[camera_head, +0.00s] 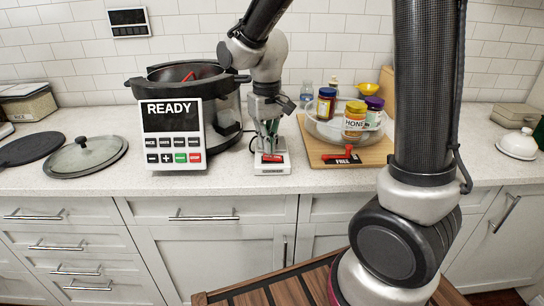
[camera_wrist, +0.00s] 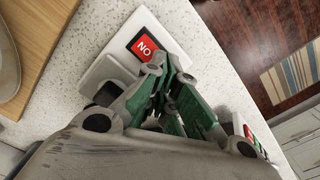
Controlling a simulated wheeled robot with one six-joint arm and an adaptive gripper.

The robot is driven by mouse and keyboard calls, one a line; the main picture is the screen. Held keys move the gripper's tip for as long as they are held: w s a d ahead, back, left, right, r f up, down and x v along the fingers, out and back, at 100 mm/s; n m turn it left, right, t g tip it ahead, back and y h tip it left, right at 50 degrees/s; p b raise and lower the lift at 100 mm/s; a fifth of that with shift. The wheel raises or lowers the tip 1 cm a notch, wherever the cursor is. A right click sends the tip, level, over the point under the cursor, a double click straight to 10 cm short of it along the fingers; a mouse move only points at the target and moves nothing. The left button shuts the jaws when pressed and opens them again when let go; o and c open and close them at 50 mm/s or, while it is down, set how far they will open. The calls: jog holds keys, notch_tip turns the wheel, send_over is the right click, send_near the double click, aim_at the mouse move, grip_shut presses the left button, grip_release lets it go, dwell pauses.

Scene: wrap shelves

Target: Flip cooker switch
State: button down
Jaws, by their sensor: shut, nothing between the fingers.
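The cooker (camera_head: 145,85) is a dark pot with a white front panel (camera_head: 174,152) that reads READY above several buttons. A small white switch box (camera_head: 272,169) stands on the counter just right of it, with a red part on top. My gripper (camera_head: 268,145) points down right above the switch box. In the wrist view its green fingers (camera_wrist: 172,78) are together and empty, and they hide part of the box. I cannot tell whether they touch it.
A wooden board (camera_head: 365,157) right of the switch box holds a clear bowl (camera_head: 328,130) with jars and a red-handled item (camera_head: 342,158) by a FREE label. A glass lid (camera_head: 85,155) lies left of the cooker. The counter's front edge is close.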

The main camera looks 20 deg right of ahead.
aim_at(267, 156)
jog(key=shift+f, duration=1.2)
dwell(0.6)
jog(key=shift+r, duration=3.5)
